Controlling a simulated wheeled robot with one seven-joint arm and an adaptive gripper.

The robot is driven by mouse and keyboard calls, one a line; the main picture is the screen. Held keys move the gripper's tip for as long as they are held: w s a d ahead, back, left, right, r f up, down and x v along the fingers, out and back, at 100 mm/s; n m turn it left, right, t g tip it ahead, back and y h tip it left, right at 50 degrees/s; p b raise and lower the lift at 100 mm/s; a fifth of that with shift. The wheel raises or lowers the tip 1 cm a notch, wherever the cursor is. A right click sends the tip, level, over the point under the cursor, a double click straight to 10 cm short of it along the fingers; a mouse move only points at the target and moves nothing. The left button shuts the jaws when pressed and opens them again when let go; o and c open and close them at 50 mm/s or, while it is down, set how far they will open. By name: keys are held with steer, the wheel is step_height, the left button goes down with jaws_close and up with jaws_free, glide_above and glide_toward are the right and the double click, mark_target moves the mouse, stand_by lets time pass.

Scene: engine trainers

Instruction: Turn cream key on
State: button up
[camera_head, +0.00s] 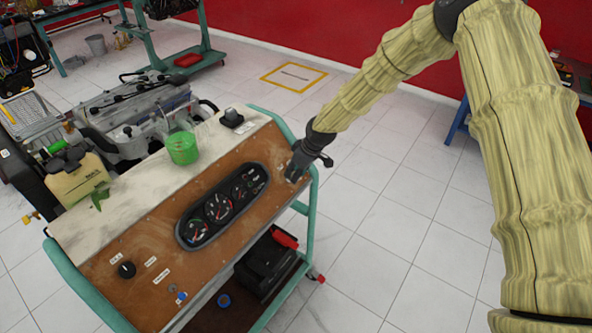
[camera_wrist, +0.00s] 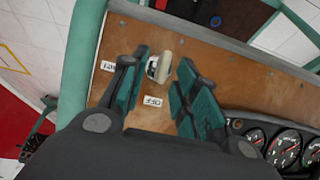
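The cream key (camera_wrist: 165,62) sits in a round metal switch on the brown panel (camera_wrist: 190,38), seen in the wrist view. My gripper (camera_wrist: 163,70) is open, with one teal-padded finger on each side of the key. A gap shows between the key and the left finger; I cannot tell whether the right finger touches it. In the head view my gripper (camera_head: 296,172) is at the panel's right end and hides the key. Two small white labels lie by the switch, one to its left (camera_wrist: 108,66) and one below it (camera_wrist: 153,100); their text is too small to read surely.
The gauge cluster (camera_head: 222,205) is on the panel, left of my gripper in the head view. A teal tube frame (camera_head: 313,215) runs around the trainer. A green cup (camera_head: 183,148) and a black knob (camera_head: 126,269) are farther left. Tiled floor at right is clear.

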steer(key=shift+f, duration=0.1)
jaws_close()
stand_by(0.4)
steer(key=m+b, duration=0.1)
steer(key=m, duration=0.1)
steer(key=g+y+b, duration=0.1)
steer(key=shift+w+d+f+m+b, duration=0.2)
steer(key=shift+w+m+b, duration=0.1)
steer(key=shift+m, duration=0.1)
steer(key=shift+w+d+m+g+y+b, duration=0.1)
steer(key=shift+m+g+y+b, duration=0.25)
steer(key=shift+m+b, duration=0.45)
steer(key=shift+d+m+g+y+b, duration=0.1)
steer(key=shift+m+g+y+b, duration=0.3)
steer(key=shift+m, duration=0.6)
steer(key=shift+r, duration=0.1)
